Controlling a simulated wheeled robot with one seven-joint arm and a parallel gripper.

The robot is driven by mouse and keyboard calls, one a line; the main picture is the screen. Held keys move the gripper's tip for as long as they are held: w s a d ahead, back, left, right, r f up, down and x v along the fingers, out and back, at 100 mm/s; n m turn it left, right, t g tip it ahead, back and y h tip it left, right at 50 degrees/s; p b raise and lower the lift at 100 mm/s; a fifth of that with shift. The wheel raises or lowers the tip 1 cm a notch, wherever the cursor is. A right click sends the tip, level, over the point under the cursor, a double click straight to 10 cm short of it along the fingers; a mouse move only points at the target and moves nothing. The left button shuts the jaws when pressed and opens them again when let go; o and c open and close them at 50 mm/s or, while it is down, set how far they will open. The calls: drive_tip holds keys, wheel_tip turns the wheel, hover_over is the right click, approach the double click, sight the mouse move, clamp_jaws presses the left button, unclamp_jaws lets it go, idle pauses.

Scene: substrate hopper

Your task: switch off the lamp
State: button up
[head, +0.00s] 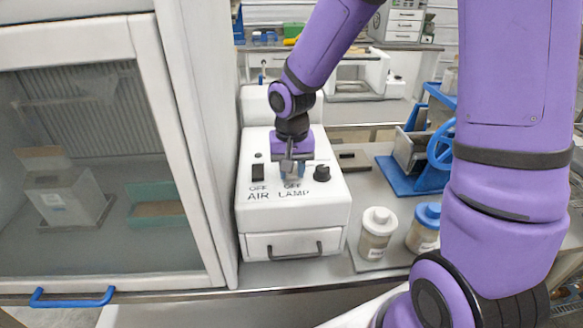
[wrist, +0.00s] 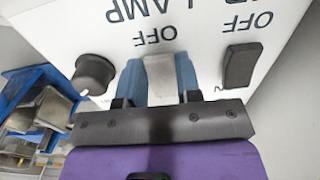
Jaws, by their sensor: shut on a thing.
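The white control box (head: 252,222) stands on the bench, with the labels AIR and LAMP and an OFF mark by each. My gripper (head: 291,172) reaches down onto its top at the lamp position. In the wrist view its two blue-padded fingers are on either side of a grey lamp switch (wrist: 160,72), shut on it. The lamp switch is mostly hidden by the gripper in the head view, and I cannot tell which way it is set. The black air switch (head: 258,173) is to the left and also shows in the wrist view (wrist: 241,66).
A black knob (head: 322,173) is just right of the gripper. A glass-fronted cabinet (head: 185,200) stands close on the left. Two jars, white-lidded (head: 378,235) and blue-lidded (head: 425,228), stand right of the box. A blue device (head: 405,183) is behind them.

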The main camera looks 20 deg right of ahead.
drive_tip(key=o, duration=0.9)
drive_tip(key=shift+r, duration=0.1)
wheel_tip(320, 180, up, 11)
drive_tip(key=shift+f, duration=0.2)
drive_tip(key=shift+s, duration=0.1)
